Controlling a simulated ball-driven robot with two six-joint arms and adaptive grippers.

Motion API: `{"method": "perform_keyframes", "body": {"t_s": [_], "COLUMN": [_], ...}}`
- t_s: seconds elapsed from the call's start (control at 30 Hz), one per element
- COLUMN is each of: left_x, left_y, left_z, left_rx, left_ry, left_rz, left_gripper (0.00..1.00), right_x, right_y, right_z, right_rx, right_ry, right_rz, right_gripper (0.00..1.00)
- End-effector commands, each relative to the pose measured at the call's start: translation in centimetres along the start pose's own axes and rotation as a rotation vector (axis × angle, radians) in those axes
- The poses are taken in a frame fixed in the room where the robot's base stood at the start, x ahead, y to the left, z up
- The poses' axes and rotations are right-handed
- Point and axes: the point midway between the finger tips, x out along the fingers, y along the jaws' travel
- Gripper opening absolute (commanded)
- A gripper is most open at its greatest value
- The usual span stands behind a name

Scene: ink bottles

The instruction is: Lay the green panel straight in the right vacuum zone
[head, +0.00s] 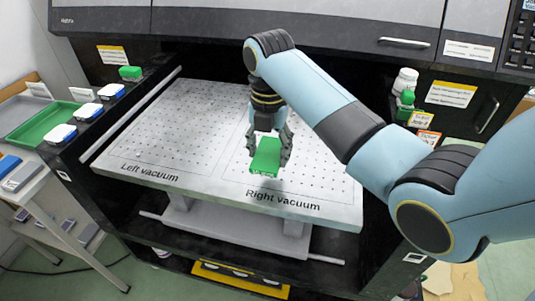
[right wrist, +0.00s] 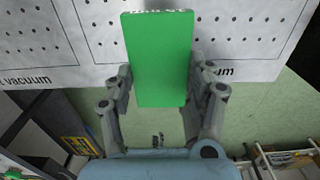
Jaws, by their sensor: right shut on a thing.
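My right gripper (head: 269,148) is over the right vacuum zone (head: 310,185), with its fingers pointing down. It is shut on the green panel (head: 265,160), a small flat bright green block. In the right wrist view the green panel (right wrist: 157,60) sits between the two fingers of the right gripper (right wrist: 160,95) and hides part of the zone's print. The panel appears held above the perforated bed; its exact height cannot be told. My left gripper is not in view.
The left vacuum zone (head: 165,135) is bare. White and blue ink containers (head: 60,134) and a green one (head: 130,72) stand along the left ledge. A green tray (head: 42,122) lies at far left. White and green bottles (head: 405,82) stand at right.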

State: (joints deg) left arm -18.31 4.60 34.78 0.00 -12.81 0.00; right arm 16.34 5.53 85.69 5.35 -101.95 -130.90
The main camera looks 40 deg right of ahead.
Motion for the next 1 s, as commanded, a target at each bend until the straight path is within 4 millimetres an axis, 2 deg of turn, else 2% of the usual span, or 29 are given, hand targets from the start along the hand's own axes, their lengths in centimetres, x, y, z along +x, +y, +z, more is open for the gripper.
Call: {"method": "perform_keyframes", "body": {"t_s": [0.1, 0.2, 0.3, 0.4, 0.6, 0.8, 0.97, 1.0], "left_x": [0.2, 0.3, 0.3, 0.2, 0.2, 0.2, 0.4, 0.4], "left_y": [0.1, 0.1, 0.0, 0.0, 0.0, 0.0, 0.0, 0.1], "left_z": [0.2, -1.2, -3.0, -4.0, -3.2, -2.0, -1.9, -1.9], "left_rx": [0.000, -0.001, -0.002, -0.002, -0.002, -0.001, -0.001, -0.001], "left_ry": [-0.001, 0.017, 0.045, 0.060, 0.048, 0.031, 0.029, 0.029], "left_rz": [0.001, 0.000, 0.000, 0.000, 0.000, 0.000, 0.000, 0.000], "left_gripper": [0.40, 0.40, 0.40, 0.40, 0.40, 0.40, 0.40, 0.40], "right_x": [1.5, 2.2, 2.6, 3.7, 6.4, 6.5, 6.8, 6.8], "right_y": [0.6, 0.9, 1.0, 1.0, 1.0, 1.0, 1.0, 1.0], "right_z": [2.4, 3.6, 4.0, 4.0, 4.0, 4.0, 4.0, 4.0], "right_rx": [0.000, 0.000, 0.000, 0.000, -0.002, -0.002, -0.002, -0.002], "right_ry": [0.001, 0.000, 0.000, 0.003, 0.002, 0.000, 0.000, 0.000], "right_rz": [-0.001, 0.000, 0.000, -0.002, 0.000, 0.001, 0.001, 0.001], "right_gripper": [0.24, 0.24, 0.24, 0.24, 0.24, 0.24, 0.24, 0.58]}}
